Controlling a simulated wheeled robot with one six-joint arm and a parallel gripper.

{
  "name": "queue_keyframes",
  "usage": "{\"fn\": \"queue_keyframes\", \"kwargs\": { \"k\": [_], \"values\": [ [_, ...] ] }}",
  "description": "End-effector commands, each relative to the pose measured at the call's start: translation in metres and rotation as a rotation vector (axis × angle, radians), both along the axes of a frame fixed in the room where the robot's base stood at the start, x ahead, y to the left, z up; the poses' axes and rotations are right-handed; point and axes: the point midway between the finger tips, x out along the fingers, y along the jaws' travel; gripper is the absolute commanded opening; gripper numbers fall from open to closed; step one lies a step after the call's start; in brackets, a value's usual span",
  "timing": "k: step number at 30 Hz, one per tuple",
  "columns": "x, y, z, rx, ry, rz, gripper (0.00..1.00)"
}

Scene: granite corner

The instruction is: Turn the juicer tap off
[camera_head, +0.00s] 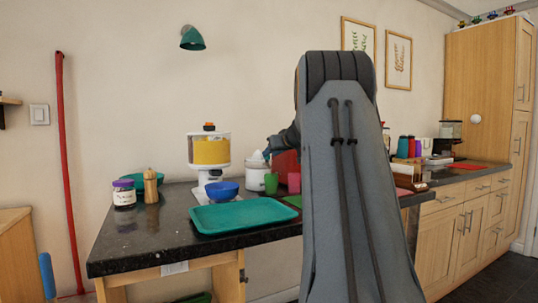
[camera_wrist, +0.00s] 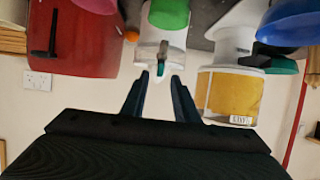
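The white juicer (camera_head: 256,174) stands on the dark counter, partly hidden by my arm in the head view.
A dispenser with yellow contents (camera_head: 210,151) stands left of the juicer, close beside my fingers in the wrist view (camera_wrist: 229,95). A blue bowl (camera_head: 222,191) and a teal tray (camera_head: 243,215) lie in front. A red appliance (camera_wrist: 75,40) is on the juicer's other side.

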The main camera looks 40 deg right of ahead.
Motion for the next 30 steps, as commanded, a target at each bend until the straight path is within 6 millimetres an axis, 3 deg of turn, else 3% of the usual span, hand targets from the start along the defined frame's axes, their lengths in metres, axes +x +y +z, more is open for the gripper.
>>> {"fn": "queue_keyframes", "kwargs": {
  "k": [7, 18, 24, 30],
  "values": [
    [0.024, -0.007, -0.010, 0.001, 0.001, -0.001, 0.27],
    [0.028, -0.009, -0.013, 0.001, 0.000, -0.004, 0.27],
    [0.028, -0.009, -0.013, 0.001, 0.000, -0.004, 0.00],
    [0.028, -0.009, -0.013, 0.000, 0.000, -0.007, 0.00]
  ]
}}
